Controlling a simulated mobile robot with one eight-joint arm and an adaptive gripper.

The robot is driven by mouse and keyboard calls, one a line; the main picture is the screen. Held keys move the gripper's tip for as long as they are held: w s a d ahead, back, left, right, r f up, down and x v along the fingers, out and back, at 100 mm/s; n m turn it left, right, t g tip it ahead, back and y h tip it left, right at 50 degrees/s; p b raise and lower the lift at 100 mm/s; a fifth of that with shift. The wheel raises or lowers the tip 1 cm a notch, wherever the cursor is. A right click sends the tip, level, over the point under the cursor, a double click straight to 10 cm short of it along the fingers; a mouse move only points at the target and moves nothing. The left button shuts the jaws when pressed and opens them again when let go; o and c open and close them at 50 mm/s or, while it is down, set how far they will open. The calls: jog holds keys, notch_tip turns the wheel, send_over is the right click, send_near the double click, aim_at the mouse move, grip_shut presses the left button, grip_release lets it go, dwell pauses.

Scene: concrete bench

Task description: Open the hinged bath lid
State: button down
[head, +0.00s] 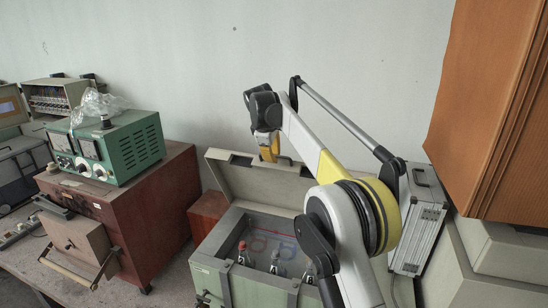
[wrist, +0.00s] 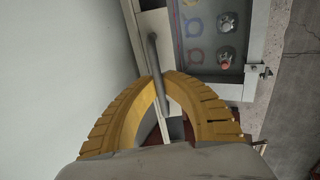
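The bath (head: 235,280) is a pale green box in the middle of the head view. Its beige lid (head: 240,180) stands raised at the back, so the inside shows. Several capped bottles (head: 276,264) stand in it, and two show from above in the wrist view (wrist: 227,55). My arm hides the bath's right side.
A green instrument (head: 115,145) sits on a dark red cabinet (head: 165,200) at left. A metal case (head: 422,220) stands right of the bath, and an orange-brown cabinet (head: 490,110) overhangs the right. The pale wall (head: 190,60) is close behind the lid.

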jog(key=shift+s, duration=0.1)
jog(key=c, duration=1.5)
grip_release()
jog(key=shift+c, duration=0.2)
jog(key=v, duration=1.2)
